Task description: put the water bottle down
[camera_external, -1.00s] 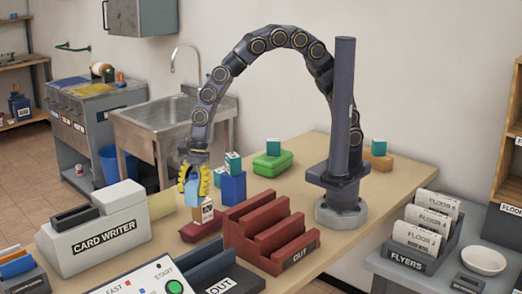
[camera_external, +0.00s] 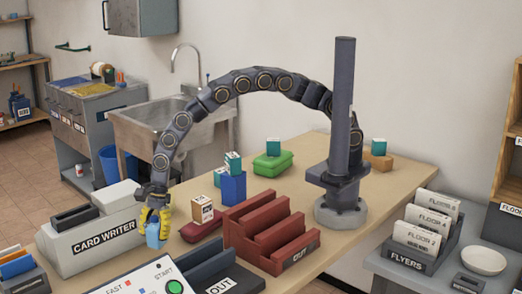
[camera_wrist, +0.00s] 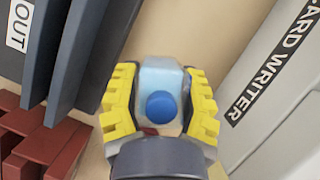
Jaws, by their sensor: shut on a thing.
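The water bottle (camera_external: 153,236) is light blue. In the wrist view its dark blue cap (camera_wrist: 161,105) and pale blue body (camera_wrist: 160,75) show between the yellow fingers. My gripper (camera_external: 153,220) is shut on the bottle, with one finger on each side of it. The bottle is over the table between the card writer and the dark grey OUT rack. I cannot tell whether its base touches the table.
The white card writer (camera_external: 92,239) stands left of the bottle. The dark grey OUT rack (camera_external: 215,275) and red OUT rack (camera_external: 270,232) stand to its right. A control panel (camera_external: 150,283) is in front. Bare table (camera_wrist: 150,30) shows beyond the bottle in the wrist view.

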